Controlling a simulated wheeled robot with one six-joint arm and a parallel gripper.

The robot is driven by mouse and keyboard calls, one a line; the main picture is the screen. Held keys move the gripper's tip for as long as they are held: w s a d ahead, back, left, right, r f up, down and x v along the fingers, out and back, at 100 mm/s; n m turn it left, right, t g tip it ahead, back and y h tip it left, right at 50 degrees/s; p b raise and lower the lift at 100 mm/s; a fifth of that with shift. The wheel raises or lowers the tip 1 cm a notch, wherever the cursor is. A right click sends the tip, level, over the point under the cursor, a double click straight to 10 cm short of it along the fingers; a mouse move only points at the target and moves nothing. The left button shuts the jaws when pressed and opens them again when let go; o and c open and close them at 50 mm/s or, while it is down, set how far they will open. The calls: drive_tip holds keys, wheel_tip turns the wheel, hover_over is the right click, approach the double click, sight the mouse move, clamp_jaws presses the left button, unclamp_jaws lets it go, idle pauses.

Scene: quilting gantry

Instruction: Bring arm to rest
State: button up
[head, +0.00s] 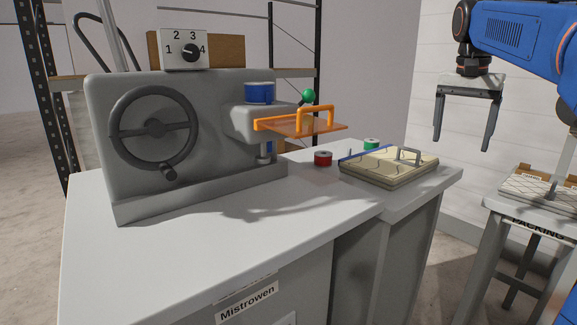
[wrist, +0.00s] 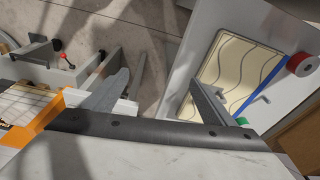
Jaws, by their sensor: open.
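My gripper (head: 462,146) hangs on my blue arm at the upper right of the head view, fingers pointing down. Its two dark fingers are wide apart with nothing between them. It is in the air, right of and above the cream quilted panel on the worktable and touching nothing. In the wrist view my gripper (wrist: 152,92) also shows its fingers spread and empty, with floor visible between them.
A grey machine (head: 240,130) with a handwheel (head: 154,128) and an orange guard (head: 300,125) stands on the worktable (head: 240,245). A red spool (head: 323,158) and cream panel (head: 390,166) lie beside it. The packing table (head: 530,206) stands right; floor separates the tables.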

drive_tip(key=s+a+f+n+t, duration=0.1)
drive_tip(key=s+a+f+n, duration=0.2)
drive_tip(key=s+f, duration=0.6)
drive_tip(key=s+a+f+n+t+y, duration=0.1)
drive_tip(key=s+a+f+n, duration=0.2)
drive_tip(key=s+f, duration=0.7)
drive_tip(key=s+a+f+n+t, duration=0.1)
drive_tip(key=s+a+f+n, duration=0.2)
drive_tip(key=s+a+f, duration=0.4)
wheel_tip(320, 180, down, 6)
drive_tip(key=shift+s+r, duration=0.2)
drive_tip(key=shift+s, duration=1)
